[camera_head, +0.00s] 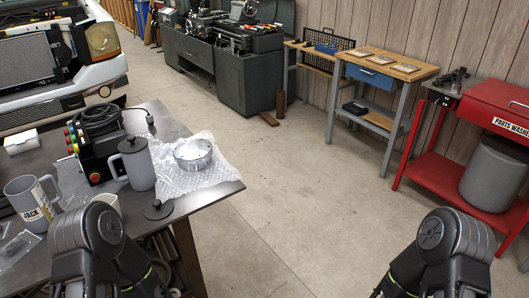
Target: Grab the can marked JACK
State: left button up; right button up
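The can marked JACK (32,204) is a grey, mug-like can with a handle on its right side and a white and yellow label. It stands upright on the dark table (215,193) at the left edge of the head view. Links of both my arms show at the bottom of the view, the left one close to the right of the can and nearer to me. Neither gripper can be seen, so I cannot tell how far either is from the can.
A grey lidded pitcher (138,166), a black control box (92,152), a round metal part (193,152) on bubble wrap, a black lid (158,209) and a clear bag (17,247) share the table. A pickup (62,62) stands behind. The floor (310,200) at centre is clear.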

aim_at(25, 193)
jog(key=u, duration=1.65)
jog(key=i+j+u, duration=0.15)
jog(key=i+u, duration=0.5)
jog(key=u, duration=0.15)
jog(key=k+j+u, duration=0.1)
jog(key=i+l, duration=0.1)
jog(key=z, duration=0.05)
